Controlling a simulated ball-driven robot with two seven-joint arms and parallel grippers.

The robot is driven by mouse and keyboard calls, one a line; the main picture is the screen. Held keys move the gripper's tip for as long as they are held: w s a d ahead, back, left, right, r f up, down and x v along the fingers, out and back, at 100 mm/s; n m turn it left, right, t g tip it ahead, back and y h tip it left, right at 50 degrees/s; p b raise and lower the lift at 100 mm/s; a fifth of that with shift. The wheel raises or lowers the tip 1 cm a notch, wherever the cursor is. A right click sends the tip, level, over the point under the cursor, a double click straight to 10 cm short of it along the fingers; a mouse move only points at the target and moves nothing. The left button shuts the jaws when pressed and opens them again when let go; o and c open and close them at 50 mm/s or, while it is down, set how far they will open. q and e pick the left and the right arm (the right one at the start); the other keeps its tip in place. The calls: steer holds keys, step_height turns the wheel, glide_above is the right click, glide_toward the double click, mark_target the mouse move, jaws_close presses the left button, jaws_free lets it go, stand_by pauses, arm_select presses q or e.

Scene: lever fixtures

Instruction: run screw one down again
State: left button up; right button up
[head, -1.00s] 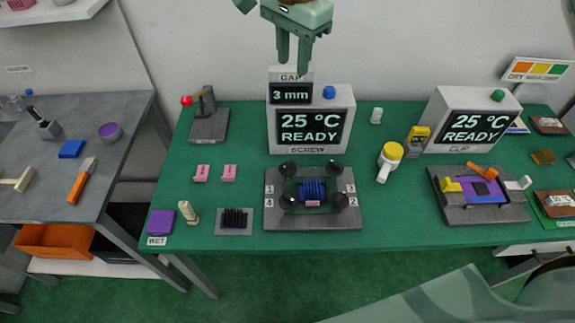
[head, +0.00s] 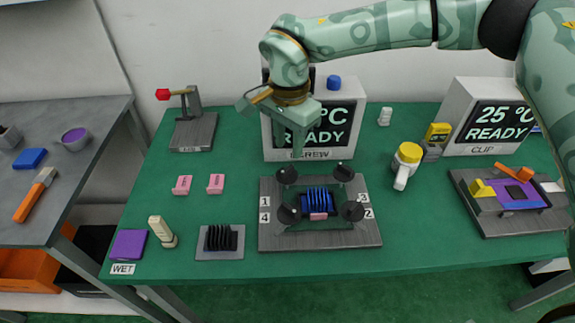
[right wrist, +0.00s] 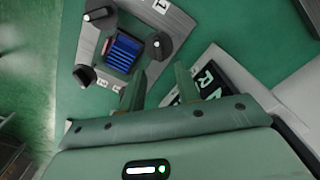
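The screw fixture (head: 268,232) is a grey plate with several black knobs at numbered corners and a blue finned block (head: 317,202) in the middle. Screw one (head: 287,175) is the black knob at the back left, beside label 1. My right gripper (head: 296,150) hangs just above and behind it, fingers pointing down, apart from the knob. In the right wrist view its two fingers (right wrist: 160,87) are spread with nothing between them, and fixture knobs (right wrist: 158,44) show beyond the tips. My left gripper is not in view.
The SCREW display (head: 350,130) reading READY stands close behind the gripper, partly hidden by it. A yellow-topped tool (head: 407,160) stands right of the fixture. Pink clips (head: 215,184) and a black finned block (head: 220,238) lie left. Green table is bare between them.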

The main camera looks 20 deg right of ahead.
mark_target(289, 167)
step_height(289, 167, down, 7)
steer(key=shift+r+b, duration=0.2)
steer(key=shift+b, duration=0.55)
jaws_close()
